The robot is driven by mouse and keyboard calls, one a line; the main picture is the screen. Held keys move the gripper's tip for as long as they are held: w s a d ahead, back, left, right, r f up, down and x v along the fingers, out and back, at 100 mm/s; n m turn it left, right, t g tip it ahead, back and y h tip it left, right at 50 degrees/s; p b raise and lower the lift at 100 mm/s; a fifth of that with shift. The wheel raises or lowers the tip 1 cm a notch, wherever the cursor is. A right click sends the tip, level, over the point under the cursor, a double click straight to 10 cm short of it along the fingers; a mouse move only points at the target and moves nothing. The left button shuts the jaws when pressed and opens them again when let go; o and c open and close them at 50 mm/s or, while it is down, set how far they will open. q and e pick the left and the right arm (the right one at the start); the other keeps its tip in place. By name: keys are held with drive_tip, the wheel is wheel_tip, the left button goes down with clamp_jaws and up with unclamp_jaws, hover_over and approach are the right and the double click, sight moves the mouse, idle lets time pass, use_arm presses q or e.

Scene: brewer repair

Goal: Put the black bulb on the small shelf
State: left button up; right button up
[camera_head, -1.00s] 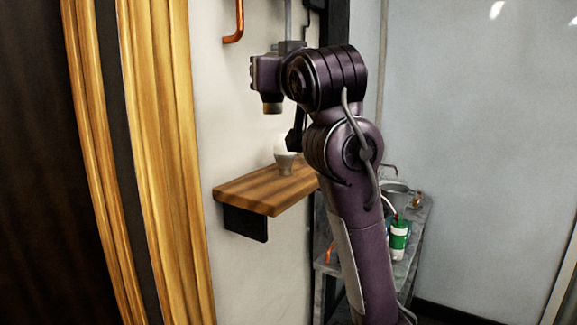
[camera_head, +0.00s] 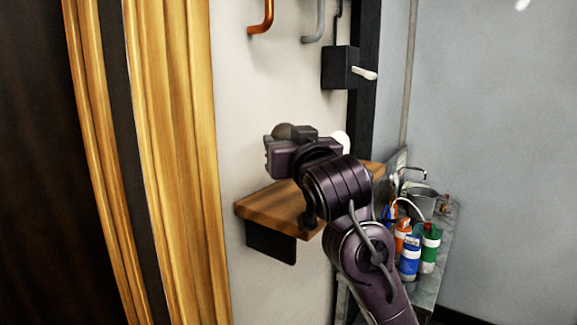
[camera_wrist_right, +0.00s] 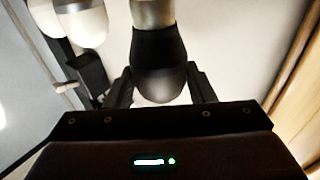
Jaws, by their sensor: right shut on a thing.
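The black bulb (camera_wrist_right: 158,62) shows in the right wrist view between the two fingers of my right gripper (camera_wrist_right: 161,84), which is shut on it. Its metal base points to the top of that picture. The small wooden shelf (camera_head: 270,206) is fixed to the wall in the head view. My right wrist is in front of the shelf and hides part of it. A white bulb (camera_head: 342,141) shows partly behind my wrist, at the shelf. My left gripper is not in view.
White bulbs (camera_wrist_right: 82,22) show at the upper left of the wrist view. A black box with a pale lever (camera_head: 340,67) and hooks (camera_head: 262,18) are on the wall above the shelf. Right of it, a grey table (camera_head: 432,272) carries bottles (camera_head: 410,257) and a bucket (camera_head: 418,200). A wooden frame (camera_head: 175,160) stands left.

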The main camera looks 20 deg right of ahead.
drive_tip(key=shift+s+f, duration=0.1)
drive_tip(key=shift+f, duration=0.25)
drive_tip(key=shift+s+f, duration=0.1)
drive_tip(key=shift+f, duration=0.2)
wheel_tip(320, 180, down, 2)
drive_tip(key=shift+f, duration=0.6)
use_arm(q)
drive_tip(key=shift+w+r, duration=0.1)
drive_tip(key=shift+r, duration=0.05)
use_arm(e)
drive_tip(key=shift+f, duration=0.15)
